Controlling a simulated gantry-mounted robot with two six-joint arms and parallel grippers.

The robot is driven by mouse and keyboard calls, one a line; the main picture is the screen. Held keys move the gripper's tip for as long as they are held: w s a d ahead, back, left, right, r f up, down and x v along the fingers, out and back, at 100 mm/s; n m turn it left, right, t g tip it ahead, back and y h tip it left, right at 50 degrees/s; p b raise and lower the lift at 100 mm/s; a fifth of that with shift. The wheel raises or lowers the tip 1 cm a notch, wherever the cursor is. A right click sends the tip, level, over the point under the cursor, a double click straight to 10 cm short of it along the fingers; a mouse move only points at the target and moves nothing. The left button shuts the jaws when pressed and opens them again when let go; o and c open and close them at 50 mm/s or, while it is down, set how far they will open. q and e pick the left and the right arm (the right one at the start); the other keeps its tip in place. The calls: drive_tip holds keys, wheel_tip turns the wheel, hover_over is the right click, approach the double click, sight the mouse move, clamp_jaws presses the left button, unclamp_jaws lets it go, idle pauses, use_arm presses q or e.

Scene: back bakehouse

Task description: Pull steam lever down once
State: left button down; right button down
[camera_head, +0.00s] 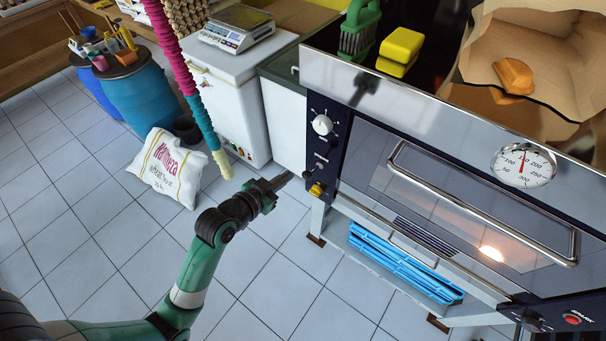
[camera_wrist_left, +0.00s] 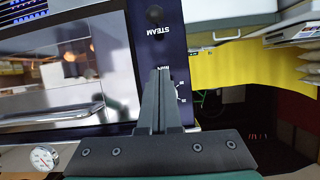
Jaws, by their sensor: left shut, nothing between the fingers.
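The oven's dark left control panel carries a small yellow-tipped handle (camera_head: 317,189), which looks like the steam lever, below a round white dial (camera_head: 322,124). In the left wrist view, the word STEAM (camera_wrist_left: 165,32) shows upside down beside a dark round knob (camera_wrist_left: 155,14). My left gripper (camera_head: 288,178) is shut and empty, just left of the handle in the head view. A gap between them cannot be judged. In the wrist view its closed fingers (camera_wrist_left: 161,72) overlap the dial's edge and point toward the STEAM label. My right gripper is out of view.
The oven door handle (camera_head: 480,205) and temperature gauge (camera_head: 524,165) are to the right. Blue folded racks (camera_head: 400,262) lie under the oven. Tiled floor is clear around my arm.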

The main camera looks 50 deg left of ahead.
use_arm(q)
drive_tip(key=b, duration=0.2)
hover_over(305, 176)
wheel_tip(305, 176, down, 4)
drive_tip(key=f, duration=0.2)
drive_tip(key=s+f, duration=0.1)
drive_tip(key=shift+f+b, duration=0.3)
drive_tip(key=shift+f, duration=0.1)
